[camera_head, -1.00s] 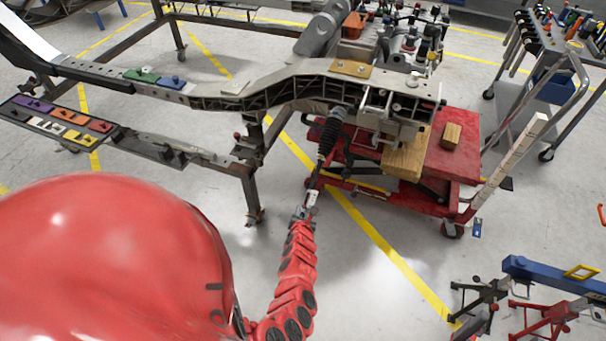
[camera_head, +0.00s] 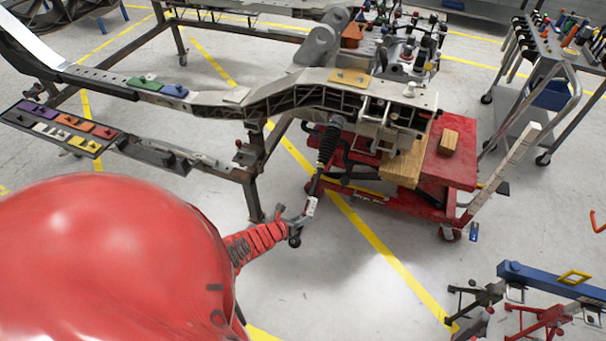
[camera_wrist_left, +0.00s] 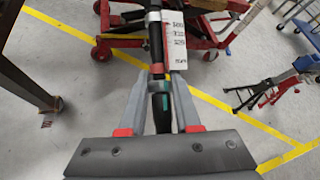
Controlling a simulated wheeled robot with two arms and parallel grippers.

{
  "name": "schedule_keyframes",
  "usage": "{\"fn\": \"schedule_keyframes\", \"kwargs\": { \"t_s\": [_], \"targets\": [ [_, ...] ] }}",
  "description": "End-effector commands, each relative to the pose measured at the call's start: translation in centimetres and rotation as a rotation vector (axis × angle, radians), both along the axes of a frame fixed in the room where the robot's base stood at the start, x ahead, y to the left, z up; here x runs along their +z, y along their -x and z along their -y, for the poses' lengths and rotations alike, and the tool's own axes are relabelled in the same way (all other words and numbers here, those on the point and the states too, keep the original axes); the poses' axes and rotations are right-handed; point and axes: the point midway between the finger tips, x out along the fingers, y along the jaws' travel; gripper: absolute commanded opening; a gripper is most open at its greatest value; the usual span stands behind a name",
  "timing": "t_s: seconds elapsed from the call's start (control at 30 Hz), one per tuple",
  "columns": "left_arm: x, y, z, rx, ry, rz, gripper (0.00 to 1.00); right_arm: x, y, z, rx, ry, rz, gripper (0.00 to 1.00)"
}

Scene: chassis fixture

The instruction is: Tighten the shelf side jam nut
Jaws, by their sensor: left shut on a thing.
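A dark rod with a ribbed black boot (camera_head: 328,145) hangs down from the chassis frame (camera_head: 290,100). A small white marked tag (camera_head: 310,207) sits beside its lower end. My left gripper (camera_head: 297,217) is at that lower end. In the left wrist view its grey fingers (camera_wrist_left: 163,88) lie on both sides of the rod (camera_wrist_left: 156,45), shut on its lower part, where red and teal bands (camera_wrist_left: 160,86) show. The white tag (camera_wrist_left: 181,38) with printed numbers stands just beyond the fingertips. I cannot make out the jam nut itself. My right gripper is not in view.
A red wheeled cart (camera_head: 450,172) with wood blocks (camera_head: 404,165) stands under the frame. A dark frame leg (camera_head: 252,195) is left of the gripper. Blue and red stands (camera_head: 550,280) are at lower right. The floor below the gripper is clear.

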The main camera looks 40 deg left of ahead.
Motion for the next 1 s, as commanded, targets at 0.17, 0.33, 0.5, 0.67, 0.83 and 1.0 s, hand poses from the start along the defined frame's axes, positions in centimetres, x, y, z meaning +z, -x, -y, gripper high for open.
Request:
{"fn": "schedule_keyframes", "kwargs": {
  "t_s": [0.17,0.33,0.5,0.67,0.83,1.0],
  "targets": [
    [-0.18,0.09,0.07,-0.015,0.030,0.003,0.00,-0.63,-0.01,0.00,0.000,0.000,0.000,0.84],
    [-0.11,0.15,0.04,-0.017,0.038,0.003,0.00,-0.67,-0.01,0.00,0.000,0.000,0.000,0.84],
    [-0.12,0.18,0.01,-0.016,0.038,0.003,0.00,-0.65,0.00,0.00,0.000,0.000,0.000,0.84],
    [-0.13,0.20,-0.01,-0.016,0.038,0.003,0.40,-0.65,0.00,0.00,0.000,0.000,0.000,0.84],
    [-0.09,0.17,-0.03,-0.016,0.037,0.004,0.61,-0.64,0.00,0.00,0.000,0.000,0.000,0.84],
    [-0.06,0.15,-0.04,-0.016,0.037,0.005,0.61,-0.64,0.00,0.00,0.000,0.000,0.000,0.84]
  ]
}}
